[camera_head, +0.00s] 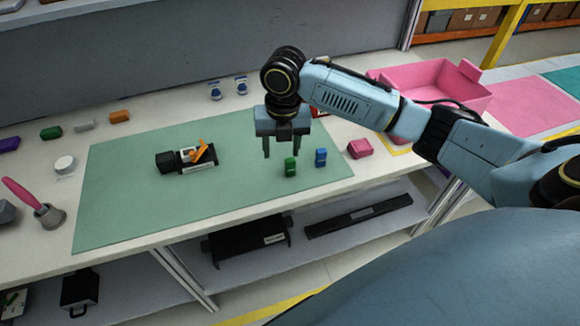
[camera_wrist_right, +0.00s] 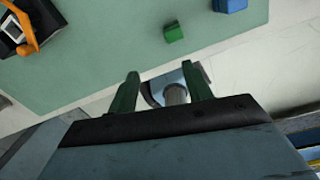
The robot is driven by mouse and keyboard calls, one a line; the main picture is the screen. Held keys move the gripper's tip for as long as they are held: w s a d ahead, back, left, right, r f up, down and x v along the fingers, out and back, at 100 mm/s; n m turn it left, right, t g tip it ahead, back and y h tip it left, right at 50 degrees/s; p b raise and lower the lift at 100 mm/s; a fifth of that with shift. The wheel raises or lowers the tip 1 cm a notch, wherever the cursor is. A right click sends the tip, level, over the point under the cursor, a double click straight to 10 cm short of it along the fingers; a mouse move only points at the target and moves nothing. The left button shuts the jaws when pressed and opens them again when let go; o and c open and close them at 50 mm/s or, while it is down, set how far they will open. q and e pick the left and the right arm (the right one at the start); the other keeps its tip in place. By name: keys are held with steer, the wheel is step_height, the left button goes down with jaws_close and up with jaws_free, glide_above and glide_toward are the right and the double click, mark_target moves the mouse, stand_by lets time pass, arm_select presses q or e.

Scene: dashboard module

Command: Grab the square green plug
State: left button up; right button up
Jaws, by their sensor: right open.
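The green plug (camera_head: 291,167) stands on the green mat (camera_head: 120,200) near its right end. It also shows in the right wrist view (camera_wrist_right: 173,32), ahead of the fingertips and apart from them. My right gripper (camera_head: 281,150) is open and empty, above the mat and just left of the plug in the head view. Its green fingers (camera_wrist_right: 165,82) point toward the mat in the wrist view. A blue plug (camera_head: 321,157) stands close to the right of the green one and shows at the top of the wrist view (camera_wrist_right: 230,4). My left gripper is not in view.
A black module with an orange part (camera_head: 190,158) lies on the mat to the left. A pink block (camera_head: 360,148) and a pink bin (camera_head: 440,82) are to the right. A pink-handled tool (camera_head: 22,194) stands far left. The mat's middle is clear.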

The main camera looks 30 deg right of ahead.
mark_target(290, 160)
steer(key=w+d+r+n, duration=0.1)
steer(key=d+r+n, duration=0.1)
steer(key=d+r, duration=0.1)
steer(key=f, duration=0.6)
steer(key=f+b, duration=0.1)
steer(key=f, duration=0.5)
steer(key=shift+w+d+f, duration=0.15)
steer(key=shift+w+f, duration=0.05)
steer(key=shift+f, duration=0.15)
steer(key=shift+c, duration=0.3)
steer(key=c, duration=1)
